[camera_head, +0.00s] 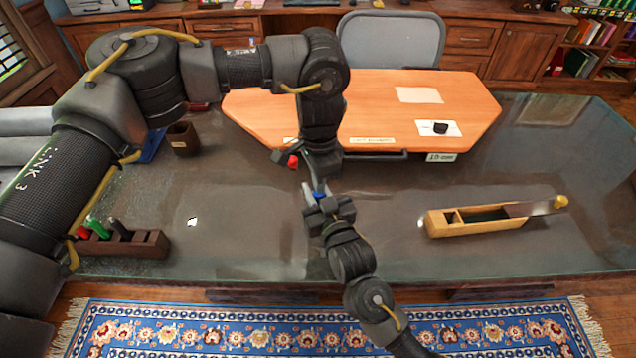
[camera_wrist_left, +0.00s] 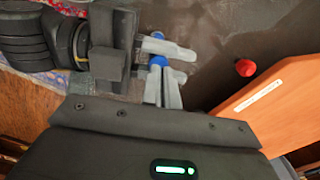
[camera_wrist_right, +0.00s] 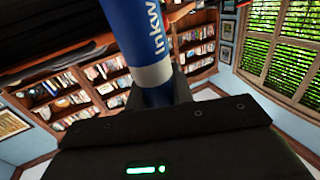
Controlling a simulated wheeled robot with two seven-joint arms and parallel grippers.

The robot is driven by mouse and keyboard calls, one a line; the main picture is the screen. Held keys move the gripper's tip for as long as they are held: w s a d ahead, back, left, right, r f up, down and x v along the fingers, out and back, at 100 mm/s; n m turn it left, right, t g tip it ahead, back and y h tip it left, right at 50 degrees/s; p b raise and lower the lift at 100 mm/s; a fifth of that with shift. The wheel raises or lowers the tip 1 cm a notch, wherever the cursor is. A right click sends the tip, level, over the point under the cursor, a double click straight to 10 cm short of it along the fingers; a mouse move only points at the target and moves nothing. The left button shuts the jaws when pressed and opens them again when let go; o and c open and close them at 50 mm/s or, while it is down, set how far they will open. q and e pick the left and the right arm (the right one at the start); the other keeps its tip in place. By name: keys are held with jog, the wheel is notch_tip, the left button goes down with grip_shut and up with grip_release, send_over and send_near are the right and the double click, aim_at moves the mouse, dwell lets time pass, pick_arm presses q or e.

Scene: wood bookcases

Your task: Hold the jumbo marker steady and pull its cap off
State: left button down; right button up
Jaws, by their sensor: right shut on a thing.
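The jumbo marker (camera_wrist_right: 150,40) is blue with white lettering and a grey band; it fills the upper middle of the right wrist view. My right gripper (camera_head: 328,208) is shut on it, above the glass-topped desk. In the head view only a little blue of the marker (camera_head: 318,195) shows between the two grippers. My left gripper (camera_head: 313,182) points down at the marker from above, its fingers near the right gripper's. The left wrist view shows blue (camera_wrist_left: 157,62) at its pale fingertips, but contact is unclear. The cap's outline is hidden by the fingers.
A small red object (camera_head: 292,161) lies beside the left gripper. The wooden rack (camera_head: 150,244) with coloured markers stands left; a wooden box (camera_head: 440,225) lies right.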

pick_arm(q)
jog(key=c, duration=2.2)
grip_release()
pick_arm(e)
jog(key=shift+r, duration=0.1)
pick_arm(q)
jog(key=c, duration=1.7)
grip_release()
pick_arm(e)
jog(key=shift+r, duration=0.1)
pick_arm(q)
jog(key=shift+s, duration=0.1)
notch_tip(320, 180, up, 12)
pick_arm(e)
jog(key=o, duration=1)
jog(key=shift+o, duration=0.2)
jog(key=v, duration=1.2)
